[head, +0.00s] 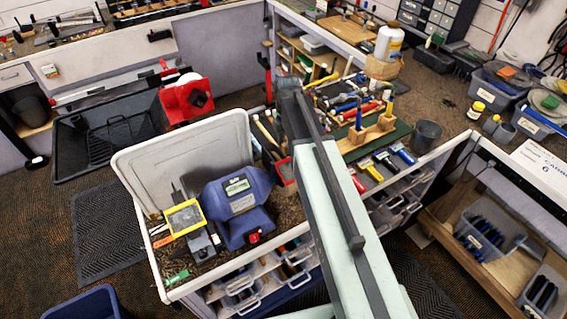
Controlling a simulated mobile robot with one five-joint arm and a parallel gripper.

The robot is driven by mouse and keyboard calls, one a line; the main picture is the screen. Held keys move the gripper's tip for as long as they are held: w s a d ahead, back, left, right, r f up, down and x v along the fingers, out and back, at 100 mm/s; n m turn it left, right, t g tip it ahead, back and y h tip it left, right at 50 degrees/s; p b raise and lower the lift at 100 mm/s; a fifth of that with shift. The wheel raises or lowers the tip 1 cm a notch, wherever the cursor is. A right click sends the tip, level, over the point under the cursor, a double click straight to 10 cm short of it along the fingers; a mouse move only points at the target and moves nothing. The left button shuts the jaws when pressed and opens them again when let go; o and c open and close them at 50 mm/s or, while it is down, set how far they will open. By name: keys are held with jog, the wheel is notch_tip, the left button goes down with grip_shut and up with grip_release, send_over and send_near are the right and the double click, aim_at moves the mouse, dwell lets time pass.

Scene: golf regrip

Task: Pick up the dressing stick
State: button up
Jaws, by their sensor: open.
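My gripper (290,118) is the dark end of my pale green arm, over the middle of the white-rimmed bench. It is open, but its fingertips are hard to make out and I see nothing held in it. A blue bench grinder (238,208) with a yellow-framed part (185,218) at its left stands on the bench, to the left of and nearer than my gripper. I cannot pick out the dressing stick with certainty. Small sticks and tools lie around the grinder, too small to name. My arm hides part of the bench to the right of the grinder.
A white panel (180,155) rises behind the grinder. Hammers and coloured-handled tools (355,105) and a wooden block (368,140) crowd the bench right of my arm. A grey cup (427,137) stands near its right corner. A black bin (105,135) is at left.

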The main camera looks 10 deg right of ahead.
jog(key=shift+f, duration=0.3)
jog(key=shift+c, duration=0.3)
grip_shut()
jog(key=shift+r, duration=0.1)
